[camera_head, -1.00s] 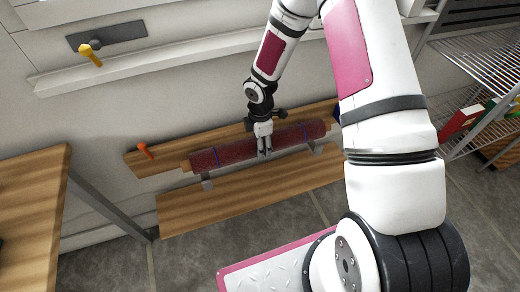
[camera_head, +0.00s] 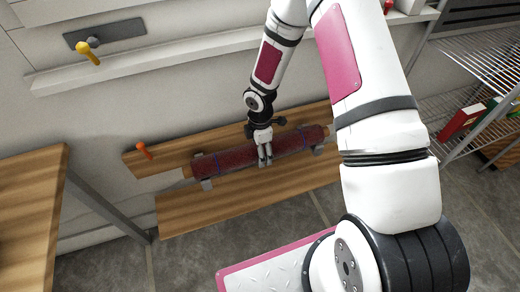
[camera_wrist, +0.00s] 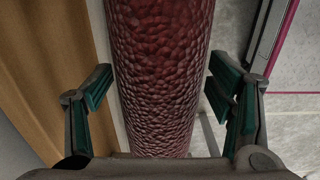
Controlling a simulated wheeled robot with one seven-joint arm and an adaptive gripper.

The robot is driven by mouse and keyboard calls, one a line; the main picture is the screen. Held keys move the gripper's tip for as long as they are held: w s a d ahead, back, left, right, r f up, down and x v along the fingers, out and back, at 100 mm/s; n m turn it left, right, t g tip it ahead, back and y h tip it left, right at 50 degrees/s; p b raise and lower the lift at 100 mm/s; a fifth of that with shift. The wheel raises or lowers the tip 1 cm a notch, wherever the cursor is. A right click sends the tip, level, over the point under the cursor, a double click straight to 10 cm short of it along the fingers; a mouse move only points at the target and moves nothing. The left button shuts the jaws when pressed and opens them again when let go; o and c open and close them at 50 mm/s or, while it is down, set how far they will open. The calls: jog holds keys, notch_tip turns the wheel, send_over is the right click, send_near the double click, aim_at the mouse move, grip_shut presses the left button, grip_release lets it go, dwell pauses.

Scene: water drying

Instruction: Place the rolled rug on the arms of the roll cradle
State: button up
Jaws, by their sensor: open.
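The rolled rug (camera_head: 240,155) is a dark red, textured roll with blue bands. It lies lengthwise in front of the wooden wall board and appears to rest on the grey arms of the roll cradle (camera_head: 206,184), of which the left arm end shows below the rug. The contact itself is partly hidden. My gripper (camera_head: 265,160) is at the middle of the rug, from above. In the wrist view the rug (camera_wrist: 160,70) runs between the two open fingers of my gripper (camera_wrist: 162,92), with a gap visible on each side.
An orange peg (camera_head: 143,150) sticks out at the board's left end. A yellow-knobbed hook (camera_head: 88,53) is on the wall above. A wooden table (camera_head: 35,200) stands at the left. A wire shelf (camera_head: 485,70) with books is at the right. A lower plank (camera_head: 185,212) lies below the rug.

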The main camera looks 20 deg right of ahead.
jog(key=shift+r, duration=0.15)
jog(key=s+d+r+m+h+p, duration=0.1)
jog(key=s+r+m, duration=0.1)
jog(key=r, duration=1)
jog(key=s+d+r+m+h+p, duration=0.1)
jog(key=s+d+r+m+p, duration=0.1)
jog(key=r, duration=1)
jog(key=s+r+m, duration=0.5)
jog(key=s+r, duration=0.4)
jog(key=r, duration=0.2)
jog(key=s+a+r+m+t+y, duration=0.1)
jog(key=s+r+m, duration=0.2)
jog(key=s, duration=0.6)
jog(key=s+a+r+m+y, duration=0.1)
jog(key=s+r+m, duration=0.3)
jog(key=s, duration=0.6)
jog(key=shift+s+a+m+t, duration=0.15)
jog(key=shift+a+m+t, duration=0.35)
jog(key=shift+m, duration=0.5)
jog(key=shift+r, duration=0.1)
